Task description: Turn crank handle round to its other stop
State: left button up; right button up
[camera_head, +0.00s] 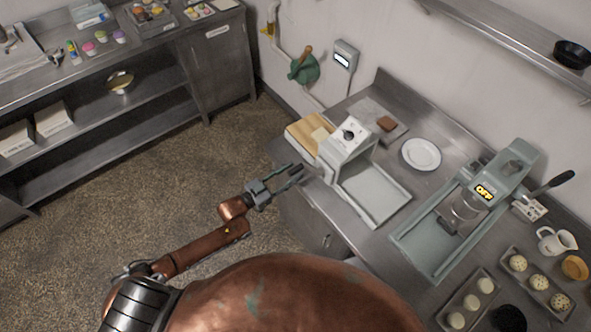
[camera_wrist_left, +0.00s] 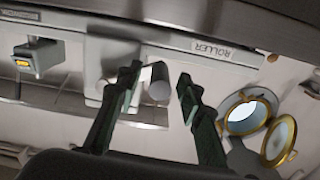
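A white roller machine (camera_head: 345,150) with a dark knob on its sloped face stands on the steel counter. My left gripper (camera_head: 291,176) is open and empty, just left of the machine and pointing at its near left side. In the left wrist view a grey cylinder (camera_wrist_left: 159,83) shows between and beyond the open fingertips (camera_wrist_left: 158,80), beside a pale machine part (camera_wrist_left: 112,62). It looks like the crank handle's grip; I cannot tell its turn angle or the gap to the fingers. The crank does not show clearly in the head view. My right gripper is not in view.
A wooden board (camera_head: 303,134) lies left of the machine, a white plate (camera_head: 421,154) right of it. A press with an OFF display (camera_head: 485,192) stands further right. A label reading ROLLER (camera_wrist_left: 212,49) shows in the wrist view. The floor (camera_head: 170,180) left of my arm is clear.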

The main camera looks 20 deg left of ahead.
pick_arm(q)
jog(key=shift+x, duration=1)
grip_shut()
